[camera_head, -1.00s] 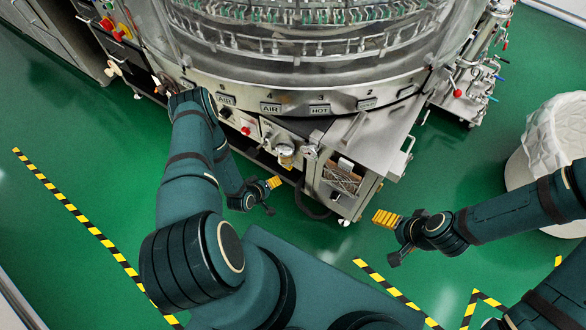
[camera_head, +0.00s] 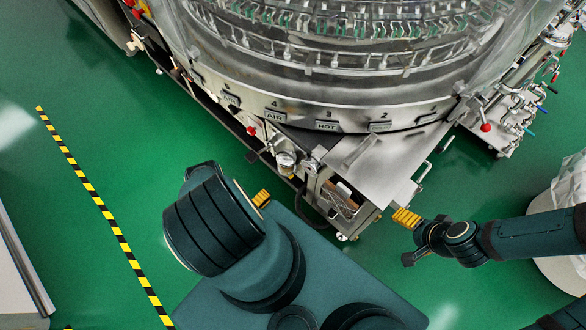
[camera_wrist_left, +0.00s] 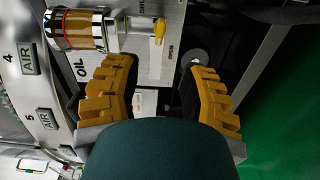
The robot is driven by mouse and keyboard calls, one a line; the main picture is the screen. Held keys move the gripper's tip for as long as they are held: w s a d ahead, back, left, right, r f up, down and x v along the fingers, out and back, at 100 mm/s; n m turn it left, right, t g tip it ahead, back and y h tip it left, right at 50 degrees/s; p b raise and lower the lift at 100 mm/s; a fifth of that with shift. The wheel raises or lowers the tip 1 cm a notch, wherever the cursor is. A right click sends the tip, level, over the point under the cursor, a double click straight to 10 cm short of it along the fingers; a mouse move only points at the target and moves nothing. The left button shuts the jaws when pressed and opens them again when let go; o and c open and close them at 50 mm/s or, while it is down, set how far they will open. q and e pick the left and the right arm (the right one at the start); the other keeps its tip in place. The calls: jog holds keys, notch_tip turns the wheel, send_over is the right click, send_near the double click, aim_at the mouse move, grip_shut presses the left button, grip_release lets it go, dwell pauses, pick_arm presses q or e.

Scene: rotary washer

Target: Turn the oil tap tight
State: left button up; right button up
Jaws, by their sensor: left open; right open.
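In the left wrist view, the oil tap (camera_wrist_left: 158,30) is a small yellow piece at the end of a clear and metal fitting. The fitting joins an amber oil cup (camera_wrist_left: 80,29) beside the label OIL. My left gripper (camera_wrist_left: 160,84) is open, with its yellow fingers spread in front of the panel. The tap lies beyond the fingertips, apart from both. In the head view, my left arm hides most of that gripper; only a yellow finger pad shows. My right gripper (camera_head: 405,238) is open and empty, just right of the machine's steel cabinet.
The large round washer (camera_head: 330,95) fills the upper head view. Its steel cabinet (camera_head: 345,200) juts toward me. A white bin (camera_head: 565,200) stands at the right. Green floor (camera_head: 90,250) with striped tape is clear on the left.

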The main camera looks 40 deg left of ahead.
pick_arm(q)
jog(key=w, duration=0.8)
jog(key=w+d, duration=0.1)
jog(key=w, duration=0.3)
jog(key=shift+w, duration=0.35)
jog(key=shift+c, duration=0.4)
grip_shut()
